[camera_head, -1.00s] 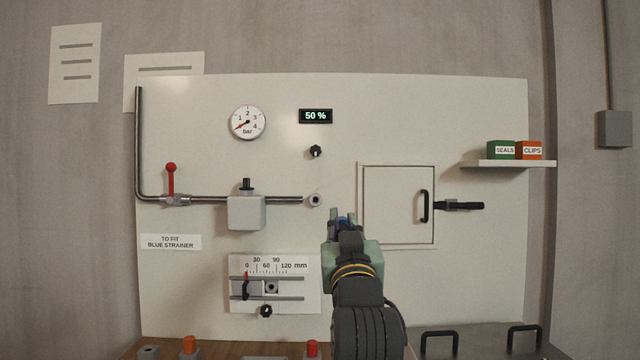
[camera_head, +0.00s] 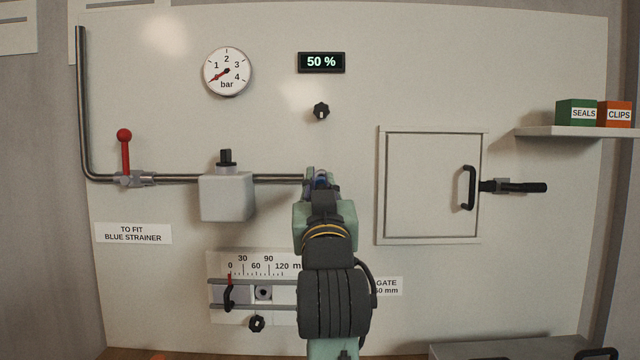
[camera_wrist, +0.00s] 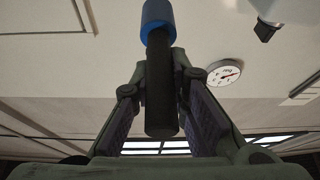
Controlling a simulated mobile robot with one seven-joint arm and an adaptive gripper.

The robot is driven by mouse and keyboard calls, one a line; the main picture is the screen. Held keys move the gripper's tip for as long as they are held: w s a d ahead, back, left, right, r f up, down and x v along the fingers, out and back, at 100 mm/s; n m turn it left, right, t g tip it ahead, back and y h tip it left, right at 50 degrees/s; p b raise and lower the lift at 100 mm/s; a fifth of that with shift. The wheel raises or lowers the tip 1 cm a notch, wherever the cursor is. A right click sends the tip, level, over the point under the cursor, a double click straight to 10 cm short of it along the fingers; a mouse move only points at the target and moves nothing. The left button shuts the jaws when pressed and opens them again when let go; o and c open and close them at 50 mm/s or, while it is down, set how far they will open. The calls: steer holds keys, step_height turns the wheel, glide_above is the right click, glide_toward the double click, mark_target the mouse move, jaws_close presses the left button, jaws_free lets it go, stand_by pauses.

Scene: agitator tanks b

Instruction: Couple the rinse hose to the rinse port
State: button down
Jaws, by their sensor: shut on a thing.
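My gripper (camera_head: 321,180) is in front of the panel, at the right end of the horizontal pipe. In the wrist view its two fingers (camera_wrist: 160,85) are shut on the rinse hose end, a black cylinder (camera_wrist: 160,98) with a blue collar (camera_wrist: 158,18) pointing away from me. In the head view only a little blue (camera_head: 321,179) of it shows between the fingers. The rinse port is hidden behind my gripper, so I cannot tell whether the hose end touches it.
A pipe (camera_head: 275,178) with a grey box (camera_head: 227,196) and red-handled valve (camera_head: 125,150) lies left. A black knob (camera_head: 321,111) is just above my gripper. A hatch (camera_head: 425,185) with a handle is right. A slide scale (camera_head: 250,290) is below left.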

mark_target(321, 183)
steer(key=shift+s, duration=0.3)
steer(key=shift+w, duration=2.95)
steer(key=shift+w, duration=0.1)
steer(key=shift+w, duration=1.5)
steer(key=shift+w, duration=0.15)
steer(key=c, duration=1.5)
jaws_free()
